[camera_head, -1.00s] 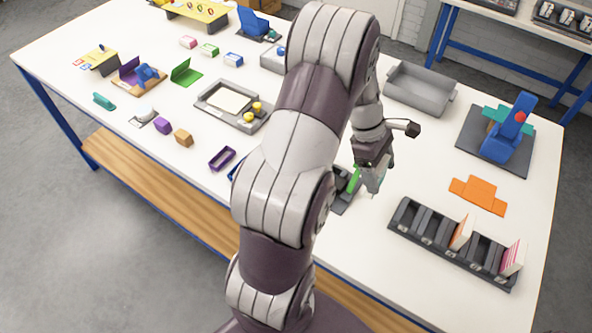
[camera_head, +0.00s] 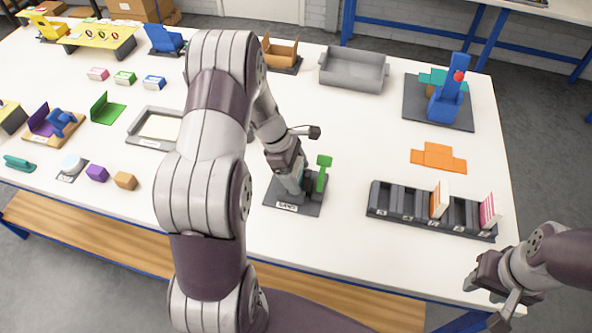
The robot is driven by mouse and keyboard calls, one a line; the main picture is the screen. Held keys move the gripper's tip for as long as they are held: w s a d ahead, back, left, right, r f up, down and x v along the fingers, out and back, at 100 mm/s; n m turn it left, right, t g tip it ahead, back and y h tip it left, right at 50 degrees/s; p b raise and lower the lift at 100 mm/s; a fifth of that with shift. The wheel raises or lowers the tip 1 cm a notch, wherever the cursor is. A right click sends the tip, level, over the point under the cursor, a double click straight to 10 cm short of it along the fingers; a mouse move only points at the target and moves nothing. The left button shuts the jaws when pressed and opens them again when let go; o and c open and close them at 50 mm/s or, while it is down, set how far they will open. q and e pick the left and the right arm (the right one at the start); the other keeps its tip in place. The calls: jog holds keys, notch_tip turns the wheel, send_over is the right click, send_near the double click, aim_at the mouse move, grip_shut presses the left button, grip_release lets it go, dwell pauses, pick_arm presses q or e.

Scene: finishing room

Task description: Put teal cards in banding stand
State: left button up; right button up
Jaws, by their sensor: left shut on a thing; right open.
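The stand with a dark base plate (camera_head: 284,205), a white label and a green lever (camera_head: 322,174) is on the table near the middle; I take it for the banding stand. My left gripper (camera_head: 296,189) is down over this stand, left of the green lever. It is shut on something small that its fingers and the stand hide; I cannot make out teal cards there. My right gripper (camera_head: 492,303) is open and empty at the lower right, off the table's front corner.
A black slotted rack (camera_head: 405,208) holds orange-edged cards (camera_head: 439,198) and pink-striped cards (camera_head: 488,211). Behind it lie an orange flat blank (camera_head: 438,158) and a blue press (camera_head: 449,98) over a teal blank (camera_head: 432,78). A grey tray (camera_head: 353,70) stands at the back. White table between is clear.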

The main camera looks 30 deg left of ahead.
pick_arm(q)
jog(key=shift+d, duration=0.15)
jog(key=o, duration=1)
jog(key=shift+f, duration=0.1)
jog(key=v, duration=1.2)
jog(key=s+d+m+y, duration=0.1)
jog(key=s+d+m, duration=0.3)
jog(key=m, duration=0.3)
jog(key=s+d+m+y, duration=0.1)
jog(key=s+d+m, duration=0.3)
jog(key=m, duration=0.3)
jog(key=s+d+m+y, duration=0.2)
jog(key=s+d+m, duration=0.2)
jog(key=m, duration=0.3)
jog(key=shift+s+d, duration=0.1)
jog(key=shift+s, duration=0.15)
